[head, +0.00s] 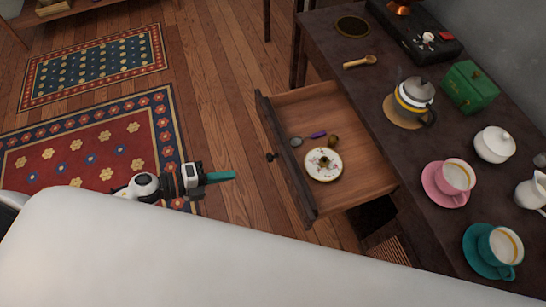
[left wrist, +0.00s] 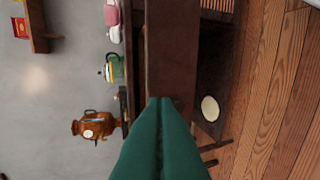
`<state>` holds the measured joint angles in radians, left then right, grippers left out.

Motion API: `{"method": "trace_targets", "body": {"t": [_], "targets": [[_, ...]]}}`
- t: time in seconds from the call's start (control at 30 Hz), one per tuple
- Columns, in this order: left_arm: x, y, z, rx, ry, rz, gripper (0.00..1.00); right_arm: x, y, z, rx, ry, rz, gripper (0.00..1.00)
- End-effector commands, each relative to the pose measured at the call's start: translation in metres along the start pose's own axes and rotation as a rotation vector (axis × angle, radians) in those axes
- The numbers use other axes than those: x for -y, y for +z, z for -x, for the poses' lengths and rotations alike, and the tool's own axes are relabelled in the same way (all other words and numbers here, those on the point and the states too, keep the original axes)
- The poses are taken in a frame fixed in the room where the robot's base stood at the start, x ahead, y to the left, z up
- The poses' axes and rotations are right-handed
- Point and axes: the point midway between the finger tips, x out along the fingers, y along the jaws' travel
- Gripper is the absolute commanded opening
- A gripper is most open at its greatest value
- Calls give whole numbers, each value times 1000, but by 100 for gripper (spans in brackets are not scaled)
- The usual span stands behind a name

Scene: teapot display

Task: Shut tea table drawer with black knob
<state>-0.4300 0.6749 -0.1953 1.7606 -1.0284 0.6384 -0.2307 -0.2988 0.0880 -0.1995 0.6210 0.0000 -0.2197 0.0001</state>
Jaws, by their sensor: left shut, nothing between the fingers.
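The tea table (head: 385,60) has a dark top, and its wooden drawer (head: 358,165) is pulled out toward the left. A small black knob (head: 271,156) sits on the outer face of the drawer front. My left gripper (head: 222,176) has teal fingers, closed together and empty. It is left of the knob and apart from it, pointing toward the drawer front. In the left wrist view the closed fingers (left wrist: 163,125) point at a dark wooden panel (left wrist: 172,50), which seems to be the drawer front. The knob is not clear there. My right gripper is not in view.
Inside the drawer lie a floral plate (head: 323,174), a purple item (head: 318,134) and small utensils. Wooden floor lies left of the drawer.

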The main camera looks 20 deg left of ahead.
Motion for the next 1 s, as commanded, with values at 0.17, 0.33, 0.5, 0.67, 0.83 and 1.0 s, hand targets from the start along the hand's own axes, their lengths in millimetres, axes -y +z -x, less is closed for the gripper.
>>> {"method": "trace_targets", "body": {"t": [0.17, 0.33, 0.5, 0.67, 0.83, 1.0], "targets": [[-4, 2, -14, 13, 2, -17, 0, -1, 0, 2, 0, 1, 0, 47], [-5, 2, -47, 10, 4, -14, 0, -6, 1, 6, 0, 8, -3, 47], [-5, 2, -85, 9, 5, -12, 0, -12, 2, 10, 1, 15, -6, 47], [-9, 3, -113, 9, 4, -11, 0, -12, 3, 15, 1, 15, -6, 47], [-13, 3, -131, 9, 1, -11, 0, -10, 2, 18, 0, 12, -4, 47], [-14, 3, -138, 9, 0, -11, 0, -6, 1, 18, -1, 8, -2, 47]]}}
